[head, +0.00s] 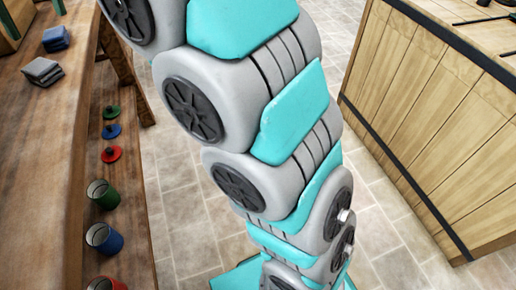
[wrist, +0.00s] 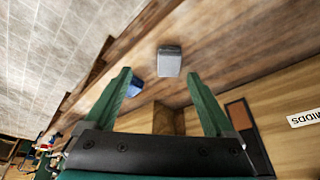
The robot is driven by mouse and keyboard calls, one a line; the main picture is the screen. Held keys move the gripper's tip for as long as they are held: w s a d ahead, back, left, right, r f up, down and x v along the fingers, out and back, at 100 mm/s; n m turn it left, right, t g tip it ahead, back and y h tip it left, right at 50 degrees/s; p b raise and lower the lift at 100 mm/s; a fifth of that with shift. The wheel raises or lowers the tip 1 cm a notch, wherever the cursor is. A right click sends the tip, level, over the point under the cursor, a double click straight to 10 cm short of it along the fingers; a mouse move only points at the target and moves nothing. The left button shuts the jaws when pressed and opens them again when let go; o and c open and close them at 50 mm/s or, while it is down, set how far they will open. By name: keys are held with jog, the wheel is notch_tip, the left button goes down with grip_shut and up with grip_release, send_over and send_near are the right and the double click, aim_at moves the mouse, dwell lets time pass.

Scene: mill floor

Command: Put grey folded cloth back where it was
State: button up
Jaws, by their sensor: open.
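The grey folded cloth (head: 42,71) lies on the wooden bench (head: 40,135) at the upper left of the head view. In the wrist view the grey cloth (wrist: 169,61) lies on the wood beyond my fingertips, near the middle of the picture. My gripper (wrist: 158,76) is open, with its two green fingers spread wide and nothing between them. The cloth appears apart from the fingers. The gripper is not seen in the head view, where my arm fills the middle.
A blue folded cloth (head: 56,38) lies behind the grey one; it also shows in the wrist view (wrist: 135,87). Lids, such as a red one (head: 111,154), and cups, such as a blue one (head: 104,238), stand beside the bench top. A wooden counter (head: 430,120) stands right, across tiled floor.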

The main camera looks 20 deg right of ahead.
jog(key=s+d+f+m+g+h, duration=0.1)
jog(key=s+d+f+m+g, duration=0.15)
jog(key=s+d+f, duration=0.8)
jog(key=s+d+f+m+g+h, duration=0.1)
jog(key=s+d+f+m, duration=0.2)
jog(key=s+d+f, duration=0.65)
jog(key=s+d+f+m+g, duration=0.1)
jog(key=s+d+f+m, duration=0.1)
jog(key=s+d+f, duration=0.5)
jog(key=s+f, duration=0.3)
jog(key=shift+s+d+f+h, duration=0.15)
jog(key=shift+s+f+h, duration=0.05)
jog(key=shift+f+h, duration=0.1)
jog(key=shift+g, duration=0.25)
